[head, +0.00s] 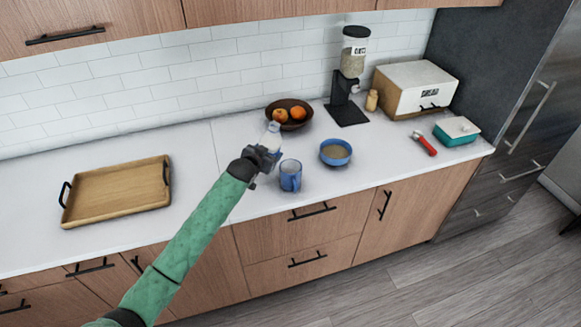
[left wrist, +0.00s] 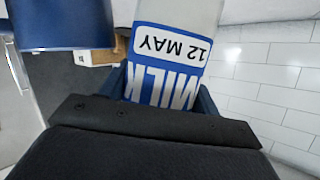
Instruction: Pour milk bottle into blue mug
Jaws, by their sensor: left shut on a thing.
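My left gripper (head: 262,157) is shut on the milk bottle (head: 271,138), a clear bottle with a blue and white label. The bottle stands close to upright in the head view, just left of the blue mug. Its label fills the middle of the left wrist view (left wrist: 168,62), between my fingers. The blue mug (head: 290,177) stands upright on the counter to the right of my gripper, apart from the bottle in the head view. Part of the mug shows at the top left of the left wrist view (left wrist: 62,22). My right gripper is not in view.
A blue bowl (head: 336,153) sits right of the mug. A brown fruit bowl (head: 299,115) is behind the bottle. A cereal dispenser (head: 350,75), bread box (head: 414,90) and teal butter dish (head: 456,132) stand further right. A wooden tray (head: 115,190) lies left.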

